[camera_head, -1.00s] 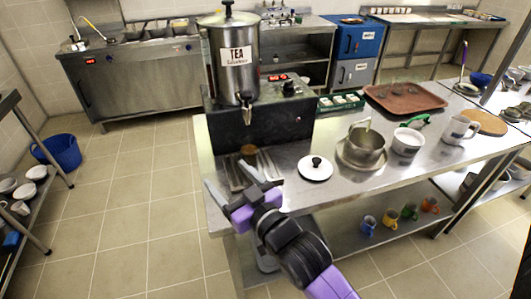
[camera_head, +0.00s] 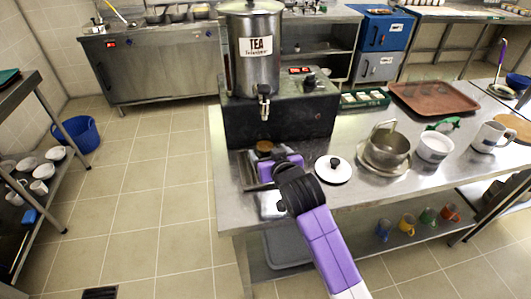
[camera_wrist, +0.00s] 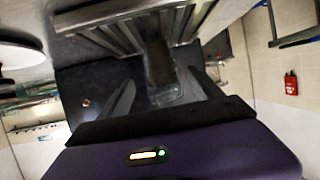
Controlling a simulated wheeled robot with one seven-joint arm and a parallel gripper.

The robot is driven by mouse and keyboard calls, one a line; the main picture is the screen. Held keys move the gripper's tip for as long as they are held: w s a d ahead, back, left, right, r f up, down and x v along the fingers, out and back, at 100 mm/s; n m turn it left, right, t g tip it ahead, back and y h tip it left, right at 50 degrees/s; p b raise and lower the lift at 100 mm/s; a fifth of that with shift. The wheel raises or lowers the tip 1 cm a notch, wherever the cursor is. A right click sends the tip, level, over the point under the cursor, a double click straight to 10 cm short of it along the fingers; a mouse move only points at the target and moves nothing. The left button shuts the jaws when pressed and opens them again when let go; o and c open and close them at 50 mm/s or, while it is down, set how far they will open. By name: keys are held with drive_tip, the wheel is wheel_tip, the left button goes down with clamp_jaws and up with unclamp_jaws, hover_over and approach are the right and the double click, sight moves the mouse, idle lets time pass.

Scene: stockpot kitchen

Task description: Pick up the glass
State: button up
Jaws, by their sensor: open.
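A clear glass with brown contents (camera_head: 264,147) stands on the slatted metal drip tray (camera_head: 246,168), in front of the tea urn's tap. In the head view my gripper largely hides its lower part. In the wrist view the glass (camera_wrist: 160,65) shows dark brown with a clear end, against the tray's slats. My gripper (camera_head: 262,163) is low over the tray, close in front of the glass. In the wrist view my open gripper (camera_wrist: 160,88) has one finger on each side of the glass. I cannot tell whether either finger touches it.
The steel tea urn (camera_head: 254,60) stands on a dark base (camera_head: 285,115) right behind the glass. A white lid with a black knob (camera_head: 333,170) lies just to the right.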

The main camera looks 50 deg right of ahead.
sight(267, 152)
drive_tip(key=shift+x, duration=1.85)
drive_tip(key=shift+a, duration=0.1)
drive_tip(key=c, duration=1.6)
clamp_jaws()
